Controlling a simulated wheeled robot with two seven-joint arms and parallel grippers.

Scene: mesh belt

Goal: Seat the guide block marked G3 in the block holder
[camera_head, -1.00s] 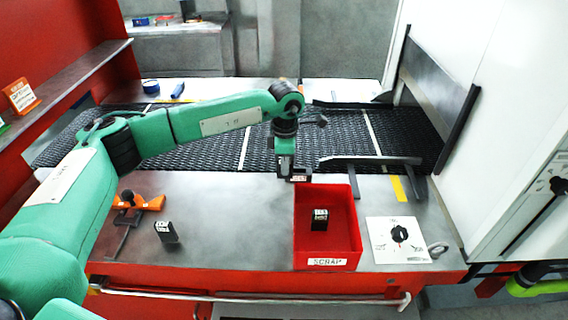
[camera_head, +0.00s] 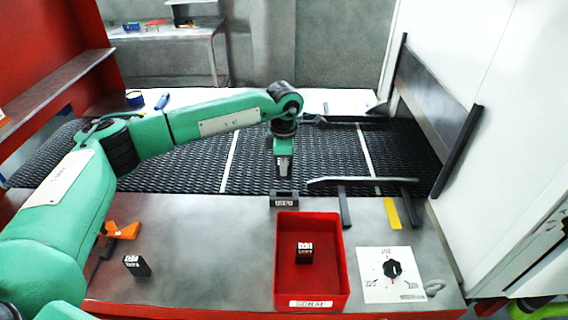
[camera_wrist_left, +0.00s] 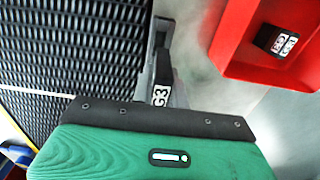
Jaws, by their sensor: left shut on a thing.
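My left gripper (camera_head: 283,176) is above and slightly behind the dark block holder (camera_head: 284,199), which sits at the rear edge of the steel table and has a white label. In the head view the block is hard to tell from the dark fingers. A visible gap separates the gripper from the holder, so the block is not in it. My right gripper is not in view.
A red scrap bin (camera_head: 338,262) stands in front of the holder with a dark labelled block (camera_head: 304,253) inside. Another dark block (camera_head: 137,266) and an orange fixture (camera_head: 124,231) are at left. A dial plate (camera_head: 392,285) is at right. The mesh belt (camera_head: 330,150) runs behind.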

